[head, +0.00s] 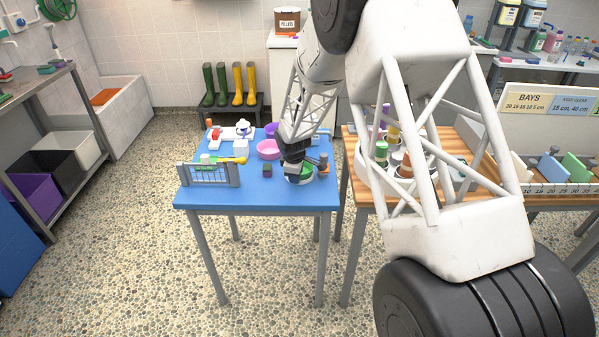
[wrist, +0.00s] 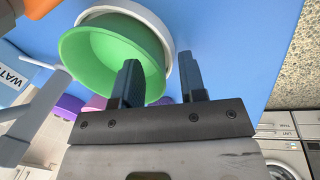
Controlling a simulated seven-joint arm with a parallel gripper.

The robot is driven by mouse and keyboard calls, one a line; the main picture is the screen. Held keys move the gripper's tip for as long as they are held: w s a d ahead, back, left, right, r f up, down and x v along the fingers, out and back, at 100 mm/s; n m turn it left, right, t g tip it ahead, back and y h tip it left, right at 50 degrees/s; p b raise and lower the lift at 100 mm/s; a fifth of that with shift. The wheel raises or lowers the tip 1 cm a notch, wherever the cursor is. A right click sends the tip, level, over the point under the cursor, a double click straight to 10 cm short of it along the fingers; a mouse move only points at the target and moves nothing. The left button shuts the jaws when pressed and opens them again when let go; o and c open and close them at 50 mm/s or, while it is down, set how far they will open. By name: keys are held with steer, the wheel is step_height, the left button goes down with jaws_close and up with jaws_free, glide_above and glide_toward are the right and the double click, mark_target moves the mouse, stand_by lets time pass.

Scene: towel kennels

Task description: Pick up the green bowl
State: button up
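The green bowl (head: 305,178) sits near the right front of the blue table (head: 255,196), partly hidden by my gripper (head: 294,166). In the wrist view the green bowl (wrist: 90,50) has a white rim or dish (wrist: 165,50) around it; I cannot tell if that is a separate piece. My gripper (wrist: 158,62) is open there. One dark finger overlaps the inside of the bowl and the other is outside its right edge, with the bowl's wall between them. Contact is not clear.
A pink bowl (head: 268,149) and a purple bowl (head: 271,130) stand behind. A dark block (head: 267,170) is left of the green bowl, an orange-topped post (head: 323,160) to its right. A grey rack (head: 208,175) is at front left. The table's front middle is clear.

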steer(key=shift+f, duration=0.1)
stand_by(0.5)
jaws_close()
